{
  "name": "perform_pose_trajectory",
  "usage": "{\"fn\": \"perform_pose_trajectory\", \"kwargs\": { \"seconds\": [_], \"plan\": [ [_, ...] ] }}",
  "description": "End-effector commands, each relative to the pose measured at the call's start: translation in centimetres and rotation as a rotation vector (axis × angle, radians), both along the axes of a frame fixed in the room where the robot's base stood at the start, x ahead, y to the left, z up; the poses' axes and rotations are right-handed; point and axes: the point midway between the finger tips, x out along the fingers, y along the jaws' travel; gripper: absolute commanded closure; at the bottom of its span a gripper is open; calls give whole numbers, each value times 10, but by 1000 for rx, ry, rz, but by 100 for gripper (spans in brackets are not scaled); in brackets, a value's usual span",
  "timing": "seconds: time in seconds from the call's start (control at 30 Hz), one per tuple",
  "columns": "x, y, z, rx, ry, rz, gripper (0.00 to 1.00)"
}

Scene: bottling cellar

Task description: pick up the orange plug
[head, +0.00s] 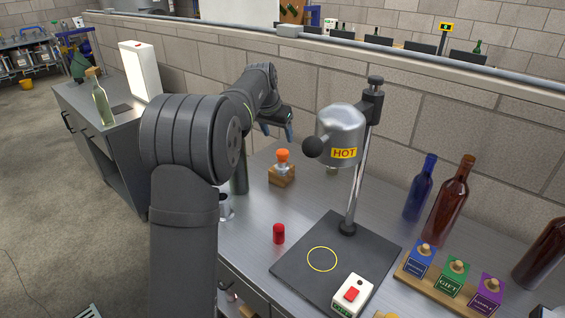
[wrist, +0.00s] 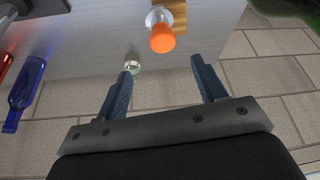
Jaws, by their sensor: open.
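The orange plug (head: 282,154) sits on top of a small pale piece over a wooden block (head: 281,175) on the steel bench, left of the heater stand in the head view. In the wrist view the plug (wrist: 162,38) shows at the upper middle, with the wooden block (wrist: 175,7) partly cut off by the frame's top edge. My gripper (head: 276,131) is above and slightly behind the plug in the head view. Its two blue fingers (wrist: 166,82) are apart with nothing between them, and the plug is beyond their tips.
The heater marked HOT (head: 341,131) hangs on a stand close to the right of my gripper. A red cap (head: 279,233) stands on the bench in front. Blue (head: 420,190) and brown (head: 449,203) bottles stand at the right. A small glass-like piece (wrist: 132,63) lies near one fingertip in the wrist view.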

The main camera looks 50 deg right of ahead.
Motion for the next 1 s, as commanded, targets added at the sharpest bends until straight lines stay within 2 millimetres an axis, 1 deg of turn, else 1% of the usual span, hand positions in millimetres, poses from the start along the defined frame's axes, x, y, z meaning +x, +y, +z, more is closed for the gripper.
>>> {"fn": "perform_pose_trajectory", "kwargs": {
  "seconds": [0.03,0.1,0.2,0.3,0.4,0.57,0.67,0.9,1.0],
  "plan": [
    [1,-5,-13,3,2,-1,36],
    [2,-10,-27,3,2,-1,36],
    [4,-18,-44,2,1,0,36],
    [5,-23,-57,0,0,0,36],
    [6,-26,-64,0,1,0,36],
    [7,-29,-70,0,0,0,36],
    [10,-34,-78,1,1,0,36],
    [15,-48,-108,1,1,-1,36],
    [16,-50,-112,-1,-1,-1,36]
  ]
}}
